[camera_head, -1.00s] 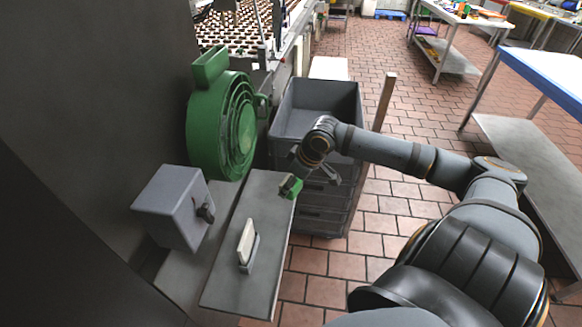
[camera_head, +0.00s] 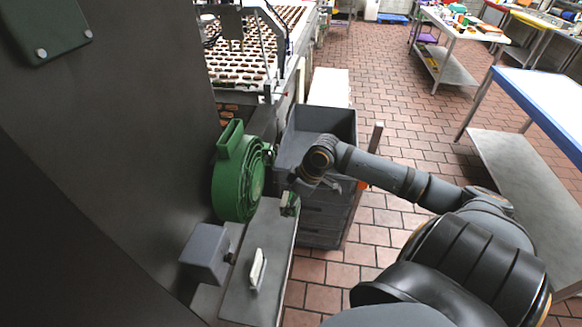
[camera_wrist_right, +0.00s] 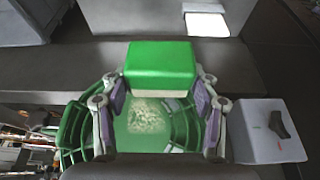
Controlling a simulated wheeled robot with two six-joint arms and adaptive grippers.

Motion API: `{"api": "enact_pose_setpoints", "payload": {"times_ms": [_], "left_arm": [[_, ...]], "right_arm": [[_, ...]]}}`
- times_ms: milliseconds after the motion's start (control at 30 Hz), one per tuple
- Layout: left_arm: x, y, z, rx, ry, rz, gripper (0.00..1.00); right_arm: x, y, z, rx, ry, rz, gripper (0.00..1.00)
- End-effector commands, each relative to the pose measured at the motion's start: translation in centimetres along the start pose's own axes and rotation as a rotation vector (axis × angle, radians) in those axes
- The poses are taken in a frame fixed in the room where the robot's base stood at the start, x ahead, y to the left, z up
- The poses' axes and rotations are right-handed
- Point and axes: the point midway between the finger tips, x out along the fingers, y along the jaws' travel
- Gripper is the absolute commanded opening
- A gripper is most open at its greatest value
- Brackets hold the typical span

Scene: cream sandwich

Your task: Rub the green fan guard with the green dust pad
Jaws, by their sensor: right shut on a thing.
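The green fan guard (camera_head: 229,190), a round ribbed housing with a duct on top, stands at the left beside the dark wall. In the right wrist view the green guard (camera_wrist_right: 72,128) shows behind my fingers, with a pale dusty patch (camera_wrist_right: 148,116) in its middle. My right gripper (camera_head: 291,192) is shut on the green dust pad (camera_wrist_right: 160,62), a green block with a pale edge, also seen in the head view (camera_head: 289,204). The pad is to the right of the guard and looks apart from it. My left gripper is not in view.
A grey box (camera_head: 205,252) with a dark knob stands below the guard. A white-handled tool (camera_head: 257,268) lies on the grey lid (camera_head: 240,300). Grey crates (camera_head: 322,215) stand behind my right gripper. A conveyor (camera_head: 262,55) runs behind; tiled floor lies right.

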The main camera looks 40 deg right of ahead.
Motion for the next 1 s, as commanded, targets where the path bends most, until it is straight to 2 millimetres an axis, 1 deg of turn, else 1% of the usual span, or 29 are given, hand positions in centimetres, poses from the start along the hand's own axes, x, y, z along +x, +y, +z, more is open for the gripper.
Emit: {"api": "enact_pose_setpoints", "payload": {"times_ms": [33,100,333,467,700,833,1000], "left_arm": [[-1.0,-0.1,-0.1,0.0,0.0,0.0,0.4],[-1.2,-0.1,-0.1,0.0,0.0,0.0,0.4],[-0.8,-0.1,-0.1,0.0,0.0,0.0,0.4],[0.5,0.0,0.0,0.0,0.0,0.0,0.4],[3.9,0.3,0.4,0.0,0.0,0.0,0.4],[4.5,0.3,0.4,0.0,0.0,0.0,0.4],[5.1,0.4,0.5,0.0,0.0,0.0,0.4]], "right_arm": [[-0.8,-0.1,-0.3,-0.006,0.001,-0.004,0.35],[-0.9,-0.2,-0.4,-0.014,0.001,-0.007,0.35],[-0.5,-0.2,-0.4,-0.019,0.003,-0.007,0.35],[0.1,-0.2,-1.0,-0.018,0.007,-0.006,0.35],[1.1,-0.3,-3.1,-0.019,0.009,-0.007,0.35],[1.4,-0.3,-4.6,-0.018,0.011,-0.005,0.35],[1.6,-0.3,-5.6,-0.018,0.005,-0.006,0.35]]}}
